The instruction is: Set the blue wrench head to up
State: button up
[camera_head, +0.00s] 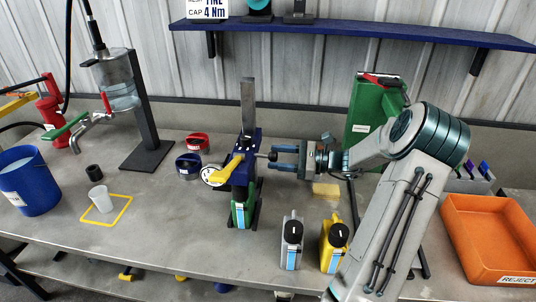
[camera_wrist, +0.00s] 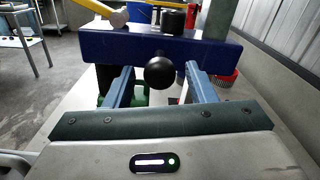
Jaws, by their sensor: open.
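The blue wrench head (camera_head: 246,143) is mounted on an upright grey post at the middle of the bench. In the wrist view it is a wide blue block (camera_wrist: 110,44) across the top. A black ball knob (camera_wrist: 159,73) sticks out of its face towards my gripper.
A green bottle (camera_head: 240,214) stands below the head. Grey (camera_head: 291,240) and yellow (camera_head: 334,245) bottles stand in front. A green container (camera_head: 368,110) stands behind my arm, and an orange reject tray (camera_head: 490,235) lies right. Red and blue round parts (camera_head: 197,141) sit left of the post.

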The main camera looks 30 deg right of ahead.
aim_at(268, 156)
jog(key=shift+x, duration=1.7)
grip_shut()
notch_tip(268, 156, up, 9)
jog(key=p, duration=0.7)
jog(key=shift+r, duration=0.25)
jog(key=shift+w+r, duration=0.1)
grip_release()
jog(key=shift+d, duration=0.1)
